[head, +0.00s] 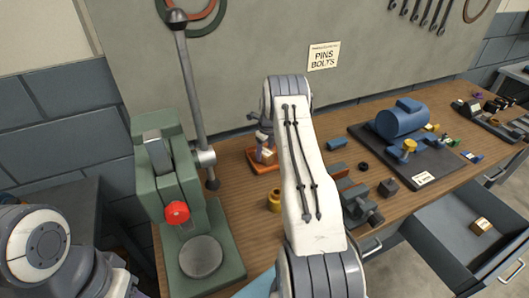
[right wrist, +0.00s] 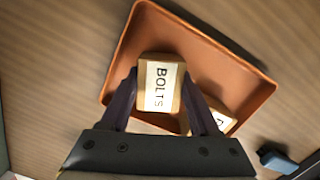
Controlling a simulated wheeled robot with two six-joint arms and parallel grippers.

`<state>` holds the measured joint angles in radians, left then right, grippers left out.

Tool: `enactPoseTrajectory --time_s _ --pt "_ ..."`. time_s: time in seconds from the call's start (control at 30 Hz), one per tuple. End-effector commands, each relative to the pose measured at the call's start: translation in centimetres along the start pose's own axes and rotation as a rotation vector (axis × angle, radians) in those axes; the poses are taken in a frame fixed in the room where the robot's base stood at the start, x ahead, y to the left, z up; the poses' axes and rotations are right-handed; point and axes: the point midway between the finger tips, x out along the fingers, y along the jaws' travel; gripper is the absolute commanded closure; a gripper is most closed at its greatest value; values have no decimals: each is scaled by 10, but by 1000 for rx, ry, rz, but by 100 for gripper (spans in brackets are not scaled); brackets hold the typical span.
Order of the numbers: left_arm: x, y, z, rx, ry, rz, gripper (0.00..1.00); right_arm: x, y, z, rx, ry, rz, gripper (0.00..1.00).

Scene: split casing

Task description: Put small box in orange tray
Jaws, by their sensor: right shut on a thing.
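The orange tray (head: 262,168) lies on the wooden bench behind my right arm; it fills much of the right wrist view (right wrist: 245,66). My right gripper (head: 264,143) is over the tray, its fingers around a small tan box with a white label reading BOLTS (right wrist: 158,85). The box is within the tray's outline; I cannot tell whether it touches the tray floor. A second labelled box (right wrist: 216,113) is in the tray beside it, partly hidden by a finger. My left gripper is out of view.
A green press (head: 178,205) with a long lever stands left of the tray. A brass-coloured cylinder (head: 274,201) and a vise (head: 360,208) are nearer the front. A blue motor (head: 402,118) sits on a dark mat. An open drawer (head: 450,257) holds another small box (head: 482,226).

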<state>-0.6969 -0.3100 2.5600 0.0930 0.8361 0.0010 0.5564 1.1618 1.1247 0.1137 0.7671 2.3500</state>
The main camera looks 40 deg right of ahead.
Motion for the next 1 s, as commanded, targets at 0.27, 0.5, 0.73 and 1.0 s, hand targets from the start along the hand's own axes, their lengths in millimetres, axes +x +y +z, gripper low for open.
enactPoseTrajectory --time_s 0.27,0.5,0.73,1.0 --pt "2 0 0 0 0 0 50 2 0 0 0 0 0 8" --pt "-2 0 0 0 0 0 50 -2 0 0 0 0 0 8" --pt "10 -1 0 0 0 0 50 -35 -1 1 0 -5 -4 8" --pt "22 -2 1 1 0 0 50 -92 -1 0 1 -3 -3 8"
